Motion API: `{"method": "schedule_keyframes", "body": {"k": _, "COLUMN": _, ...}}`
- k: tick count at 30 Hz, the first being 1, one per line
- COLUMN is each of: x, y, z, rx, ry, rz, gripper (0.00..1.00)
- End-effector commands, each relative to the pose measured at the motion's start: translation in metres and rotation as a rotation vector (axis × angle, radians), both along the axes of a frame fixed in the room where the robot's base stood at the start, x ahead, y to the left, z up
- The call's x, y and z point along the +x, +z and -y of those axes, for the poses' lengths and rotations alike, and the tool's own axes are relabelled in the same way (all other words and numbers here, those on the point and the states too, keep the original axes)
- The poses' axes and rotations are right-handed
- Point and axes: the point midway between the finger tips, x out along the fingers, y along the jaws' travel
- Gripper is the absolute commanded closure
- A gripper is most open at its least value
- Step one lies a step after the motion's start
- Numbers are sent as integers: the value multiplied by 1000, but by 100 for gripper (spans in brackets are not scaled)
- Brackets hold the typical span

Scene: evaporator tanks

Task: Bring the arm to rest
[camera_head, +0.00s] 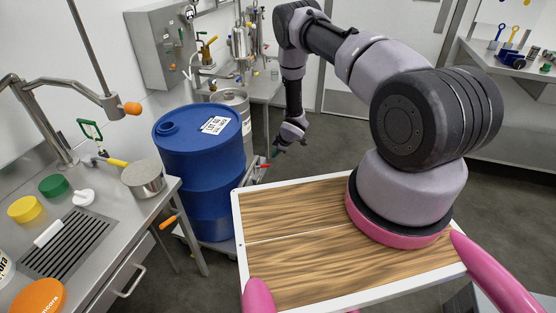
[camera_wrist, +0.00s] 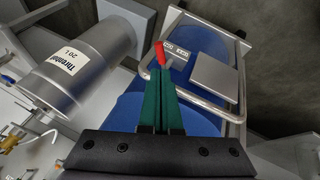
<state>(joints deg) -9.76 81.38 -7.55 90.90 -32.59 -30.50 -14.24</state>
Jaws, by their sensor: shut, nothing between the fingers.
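My gripper (camera_head: 291,143) hangs at the end of my arm, pointing down, beyond the wooden platform and to the right of the blue drum (camera_head: 200,165). In the wrist view its green fingers (camera_wrist: 161,90) are pressed together with nothing between them. A blue surface, a metal rail and a red-tipped handle (camera_wrist: 160,52) lie below the fingers. I cannot tell from the picture how far the fingers are from the red tip. My arm reaches forward and bends down at the elbow.
A steel keg (camera_head: 233,104) stands behind the blue drum; a keg (camera_wrist: 78,67) labelled 20 L shows in the wrist view. A steel counter (camera_head: 110,215) with a pan (camera_head: 143,179) and lids is at left. A bench (camera_head: 520,70) is at right. Floor (camera_head: 345,140) right of the gripper is clear.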

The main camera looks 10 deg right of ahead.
Motion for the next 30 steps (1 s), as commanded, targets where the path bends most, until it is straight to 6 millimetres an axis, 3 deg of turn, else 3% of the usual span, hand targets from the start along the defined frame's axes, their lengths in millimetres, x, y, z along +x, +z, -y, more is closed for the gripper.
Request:
{"method": "schedule_keyframes", "body": {"k": 13, "x": 0, "y": 1, "z": 0, "rx": 0, "ry": 0, "rz": 0, "gripper": 100}}
{"method": "schedule_keyframes", "body": {"k": 17, "x": 11, "y": 20, "z": 2, "rx": -1, "ry": -29, "rz": 11, "gripper": 100}}
{"method": "schedule_keyframes", "body": {"k": 20, "x": 30, "y": 61, "z": 9, "rx": -3, "ry": -97, "rz": 27, "gripper": 100}}
{"method": "schedule_keyframes", "body": {"k": 25, "x": 59, "y": 166, "z": 29, "rx": 8, "ry": -279, "rz": 55, "gripper": 100}}
{"method": "schedule_keyframes", "body": {"k": 30, "x": 65, "y": 272, "z": 48, "rx": 41, "ry": -464, "rz": 70, "gripper": 100}}
